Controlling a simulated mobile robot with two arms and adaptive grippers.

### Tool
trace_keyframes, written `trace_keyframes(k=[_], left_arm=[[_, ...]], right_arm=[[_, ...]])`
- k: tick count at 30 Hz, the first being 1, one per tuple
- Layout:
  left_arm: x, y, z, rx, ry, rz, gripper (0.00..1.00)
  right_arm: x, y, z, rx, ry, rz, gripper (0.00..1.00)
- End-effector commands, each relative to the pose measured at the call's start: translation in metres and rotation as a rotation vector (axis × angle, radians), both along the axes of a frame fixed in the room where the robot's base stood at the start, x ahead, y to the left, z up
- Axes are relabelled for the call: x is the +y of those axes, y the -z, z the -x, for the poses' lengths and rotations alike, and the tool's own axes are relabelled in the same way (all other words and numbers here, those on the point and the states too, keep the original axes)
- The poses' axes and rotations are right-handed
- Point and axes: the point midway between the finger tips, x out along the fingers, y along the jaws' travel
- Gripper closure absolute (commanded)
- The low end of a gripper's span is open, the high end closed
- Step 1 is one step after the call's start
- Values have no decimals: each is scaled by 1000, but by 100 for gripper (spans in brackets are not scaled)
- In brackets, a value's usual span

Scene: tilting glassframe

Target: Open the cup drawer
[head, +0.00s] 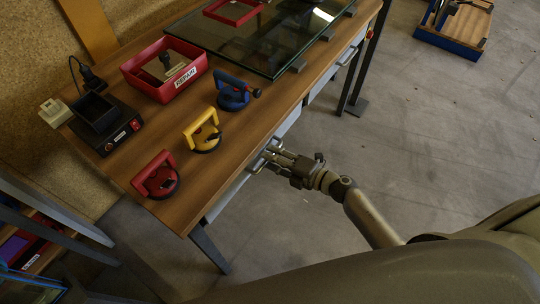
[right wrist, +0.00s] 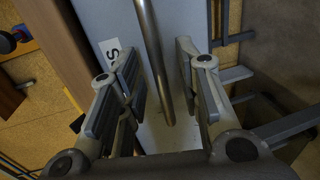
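The drawer front (right wrist: 190,18) is pale grey-blue and carries a white label with an "S" showing. In the head view a drawer front (head: 228,193) lies under the table's near edge and looks flush with it. A round metal bar handle (right wrist: 150,50) runs along the front in the right wrist view. My right gripper (head: 270,157) is at the handle; in the wrist view its fingers (right wrist: 157,75) are apart, one on each side of the bar, with gaps showing. Whether the bar lies fully between the fingertips is hard to tell. My left gripper is not in view.
The wooden table (head: 110,171) holds red (head: 157,176), yellow (head: 204,134) and blue (head: 233,94) suction cups, a red bin (head: 136,77), a black device (head: 104,124) and a glass pane (head: 262,45). Table legs stand below.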

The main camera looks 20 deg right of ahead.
Motion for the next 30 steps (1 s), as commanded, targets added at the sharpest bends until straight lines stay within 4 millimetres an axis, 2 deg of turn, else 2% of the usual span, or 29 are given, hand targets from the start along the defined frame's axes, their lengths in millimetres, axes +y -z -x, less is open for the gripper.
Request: trace_keyframes(k=[5,13,14,21,30], left_arm=[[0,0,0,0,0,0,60],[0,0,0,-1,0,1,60],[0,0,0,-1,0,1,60],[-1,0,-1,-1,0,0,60],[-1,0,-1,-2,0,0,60]], right_arm=[[8,2,-10,0,-1,0,68],[9,3,-11,0,-1,0,68],[9,3,-11,0,-1,0,69],[9,3,-10,0,-1,0,100],[9,3,-10,0,-1,0,100]])
